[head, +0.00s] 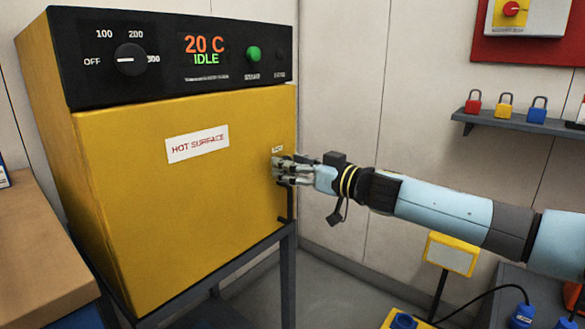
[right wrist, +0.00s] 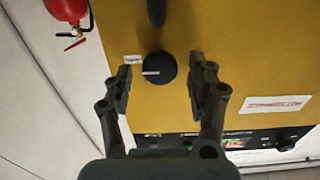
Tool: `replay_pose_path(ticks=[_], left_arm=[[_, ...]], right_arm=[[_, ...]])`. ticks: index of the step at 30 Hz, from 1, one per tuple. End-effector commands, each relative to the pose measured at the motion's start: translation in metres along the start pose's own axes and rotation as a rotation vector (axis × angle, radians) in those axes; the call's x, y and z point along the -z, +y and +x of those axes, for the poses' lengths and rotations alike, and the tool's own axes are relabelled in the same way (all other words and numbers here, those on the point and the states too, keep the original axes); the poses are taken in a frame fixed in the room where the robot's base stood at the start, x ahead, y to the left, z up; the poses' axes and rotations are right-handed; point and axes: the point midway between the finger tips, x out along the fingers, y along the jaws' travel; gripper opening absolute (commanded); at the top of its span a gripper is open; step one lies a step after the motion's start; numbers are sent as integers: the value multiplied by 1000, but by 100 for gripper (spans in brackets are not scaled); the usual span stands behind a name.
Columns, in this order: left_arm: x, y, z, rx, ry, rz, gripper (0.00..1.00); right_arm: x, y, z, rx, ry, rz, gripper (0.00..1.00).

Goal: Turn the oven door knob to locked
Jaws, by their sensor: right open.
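The oven (head: 180,230) is a yellow box with a black control panel (head: 215,55) on top. Its door knob (right wrist: 159,68) is a round black knob with a white pointer line lying roughly level in the right wrist view. A small white label (right wrist: 133,59) is beside it. In the head view my right gripper (head: 282,171) is at the door's right edge and hides the knob. In the right wrist view my right gripper (right wrist: 160,80) is open, one finger on each side of the knob, with gaps between. My left gripper is not in view.
A black door handle (head: 287,207) is below my right gripper; its end shows in the right wrist view (right wrist: 156,12). A red extinguisher (right wrist: 68,10) is off to the side. A shelf with padlocks (head: 505,105) is on the right wall. A wooden bench (head: 40,245) is left.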

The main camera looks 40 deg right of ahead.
Motion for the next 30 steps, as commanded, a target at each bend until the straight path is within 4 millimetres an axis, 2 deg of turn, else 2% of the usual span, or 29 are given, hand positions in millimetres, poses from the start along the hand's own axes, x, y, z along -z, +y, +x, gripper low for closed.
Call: replay_pose_path(ticks=[2,12,15,23,30], left_arm=[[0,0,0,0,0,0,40],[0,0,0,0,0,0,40],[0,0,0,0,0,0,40],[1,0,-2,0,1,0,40],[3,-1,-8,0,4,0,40]], right_arm=[[0,0,0,0,0,0,57],[0,0,0,0,-1,1,14],[-1,0,0,0,-1,1,4],[0,0,0,-1,-1,-30,4],[0,-1,0,-1,-1,-157,4]])
